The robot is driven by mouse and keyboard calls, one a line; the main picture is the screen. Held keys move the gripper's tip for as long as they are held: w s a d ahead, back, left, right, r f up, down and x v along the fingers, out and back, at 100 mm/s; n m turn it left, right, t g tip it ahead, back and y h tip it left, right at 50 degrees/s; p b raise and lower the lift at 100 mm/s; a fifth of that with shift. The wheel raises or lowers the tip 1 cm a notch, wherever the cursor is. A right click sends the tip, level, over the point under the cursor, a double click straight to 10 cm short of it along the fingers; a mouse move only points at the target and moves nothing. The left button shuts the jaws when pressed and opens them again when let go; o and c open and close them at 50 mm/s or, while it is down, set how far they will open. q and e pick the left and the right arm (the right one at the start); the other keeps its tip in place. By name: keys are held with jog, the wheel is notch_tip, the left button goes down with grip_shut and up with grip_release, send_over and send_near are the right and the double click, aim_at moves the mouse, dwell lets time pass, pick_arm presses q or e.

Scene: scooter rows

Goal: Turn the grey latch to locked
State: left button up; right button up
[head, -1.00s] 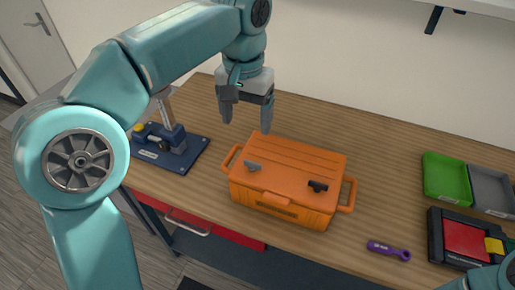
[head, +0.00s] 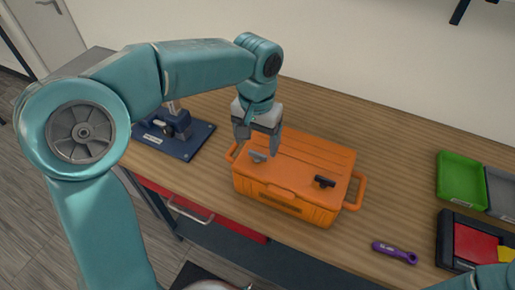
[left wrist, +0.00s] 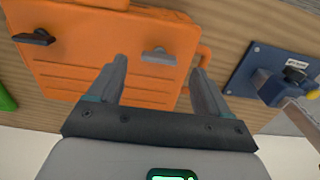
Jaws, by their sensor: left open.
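The grey latch (head: 257,156) sits on the lid of the orange case (head: 300,165), at its left front. It also shows in the left wrist view (left wrist: 158,56), beyond and between the fingertips. A black latch (head: 325,181) sits on the lid to the right, and it shows at the left of the left wrist view (left wrist: 33,37). My left gripper (head: 257,146) is open and empty, pointing down over the lid close to the grey latch. I cannot tell whether a finger touches it. My right gripper is not in view; only a bit of that arm shows at the lower right.
A blue fixture (head: 175,140) stands left of the case. A purple tool (head: 395,252) lies at the front right. A green tray (head: 461,181), a grey tray (head: 502,192) and a black box with a red panel (head: 474,244) are at the right. A red drawer (head: 200,212) is below the bench edge.

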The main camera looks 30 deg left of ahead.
aim_at(257, 153)
pick_arm(q)
jog(key=f, duration=0.3)
jog(key=shift+w+f, duration=0.2)
jog(key=shift+f, duration=0.1)
jog(key=shift+w+f, duration=0.1)
jog(key=shift+f, duration=0.1)
jog(key=shift+s+r, duration=0.2)
jog(key=shift+s, duration=0.15)
jog(key=shift+w+f, duration=0.15)
jog(key=shift+w, duration=0.1)
jog(key=c, duration=1)
jog(key=shift+s, duration=0.1)
jog(key=shift+c, duration=0.2)
